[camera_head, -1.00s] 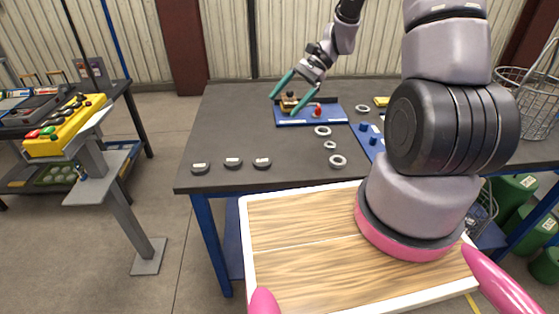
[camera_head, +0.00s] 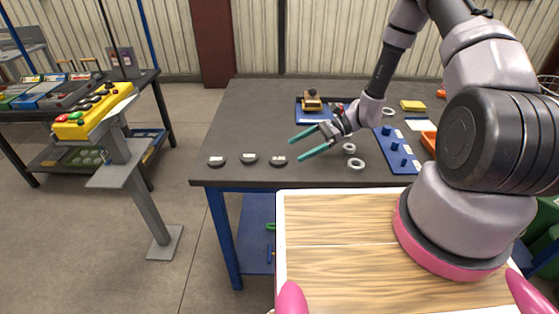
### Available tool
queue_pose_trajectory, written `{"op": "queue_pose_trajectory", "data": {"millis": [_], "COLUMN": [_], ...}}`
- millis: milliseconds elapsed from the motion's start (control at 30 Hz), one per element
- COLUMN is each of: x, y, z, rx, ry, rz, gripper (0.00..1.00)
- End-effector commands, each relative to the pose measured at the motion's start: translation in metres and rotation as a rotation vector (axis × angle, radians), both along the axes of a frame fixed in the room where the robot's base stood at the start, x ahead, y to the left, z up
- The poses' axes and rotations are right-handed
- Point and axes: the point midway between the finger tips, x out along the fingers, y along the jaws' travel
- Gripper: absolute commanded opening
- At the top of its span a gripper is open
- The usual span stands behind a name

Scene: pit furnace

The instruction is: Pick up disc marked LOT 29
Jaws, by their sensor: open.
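The lettering is too small to read, so I cannot tell which one is LOT 29. My gripper (camera_head: 295,148) has two teal fingers, apart and empty. It hangs above the table, just behind and to the right of the right disc, with its fingers pointing left.
Metal rings (camera_head: 356,164) lie right of the discs. A blue peg board (camera_head: 398,150) stands farther right, and a blue plate (camera_head: 311,117) with a brass-coloured fixture (camera_head: 312,100) is behind my gripper. A yellow button console (camera_head: 95,111) stands left. The table's left side is clear.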

Motion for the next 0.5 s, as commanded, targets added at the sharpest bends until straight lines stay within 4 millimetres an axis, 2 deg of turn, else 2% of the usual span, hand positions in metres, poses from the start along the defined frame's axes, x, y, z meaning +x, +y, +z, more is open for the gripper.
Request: {"op": "queue_pose_trajectory", "data": {"millis": [300,500], "x": [-0.014,-0.016], "y": [0.038,0.046], "z": [-0.016,-0.020], "rx": [0.001,0.000], "ry": [0.002,0.001], "rz": [0.004,0.001], "gripper": [1.00,1.00]}}
